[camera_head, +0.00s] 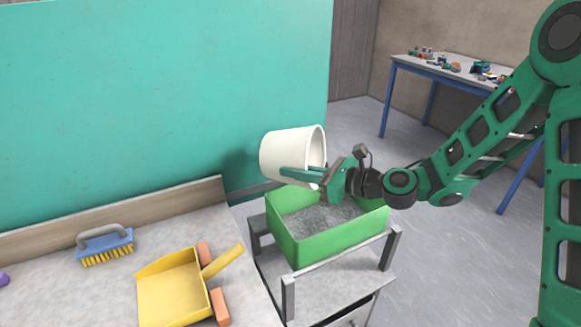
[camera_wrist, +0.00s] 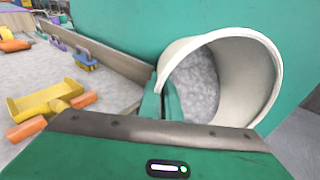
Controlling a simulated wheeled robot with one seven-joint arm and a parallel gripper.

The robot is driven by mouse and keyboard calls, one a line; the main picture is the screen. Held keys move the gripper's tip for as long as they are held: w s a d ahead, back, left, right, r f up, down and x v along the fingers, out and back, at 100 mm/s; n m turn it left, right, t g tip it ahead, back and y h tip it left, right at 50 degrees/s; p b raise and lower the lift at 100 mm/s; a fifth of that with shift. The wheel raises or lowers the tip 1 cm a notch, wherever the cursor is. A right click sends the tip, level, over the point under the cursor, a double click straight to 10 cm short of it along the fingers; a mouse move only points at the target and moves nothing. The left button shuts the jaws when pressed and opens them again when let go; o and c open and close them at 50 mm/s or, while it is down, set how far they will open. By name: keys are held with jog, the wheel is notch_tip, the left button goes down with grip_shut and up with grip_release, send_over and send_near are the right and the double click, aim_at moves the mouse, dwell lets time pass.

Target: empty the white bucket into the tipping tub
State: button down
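The white bucket (camera_head: 288,155) is held up on its side above the back left of the green tipping tub (camera_head: 325,245), its mouth turned right toward my arm. My gripper (camera_head: 298,176) is shut on the bucket's wall near the rim. In the wrist view, the green fingers (camera_wrist: 163,103) meet the near left edge of the bucket (camera_wrist: 252,80). A grey speckled layer (camera_wrist: 195,85) shows inside the bucket's mouth. Grey grainy material (camera_head: 322,217) also covers the tub's floor. I see no stream falling between them.
The tub sits on a metal-framed stand (camera_head: 288,298). At left, a grey worktop (camera_head: 75,270) holds a blue brush (camera_head: 105,243), a yellow dustpan (camera_head: 172,287) and orange blocks (camera_head: 220,306). A teal panel (camera_head: 160,90) rises close behind the bucket. A blue-legged table (camera_head: 430,70) stands far right.

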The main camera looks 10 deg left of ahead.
jog(key=shift+s+d+f+t+y, duration=0.1)
jog(key=shift+d+f+t+y, duration=0.2)
jog(key=shift+d+y, duration=0.4)
jog(key=shift+s+d+f+t+y, duration=0.1)
jog(key=shift+d+f+t+y, duration=0.3)
jog(key=shift+y, duration=0.4)
jog(key=shift+s+d+r+m+t+y, duration=0.15)
jog(key=shift+d+m+t+y, duration=0.3)
jog(key=shift+d+y, duration=0.5)
jog(key=shift+s+d+r+m+t+y, duration=0.1)
jog(key=shift+s+d+m+t+y, duration=0.15)
jog(key=shift+d+t+y, duration=0.5)
jog(key=shift+s+d+r+m+t+y, duration=0.1)
jog(key=shift+s+d+m+t+y, duration=0.2)
jog(key=shift+d+y, duration=0.85)
jog(key=shift+a, duration=0.2)
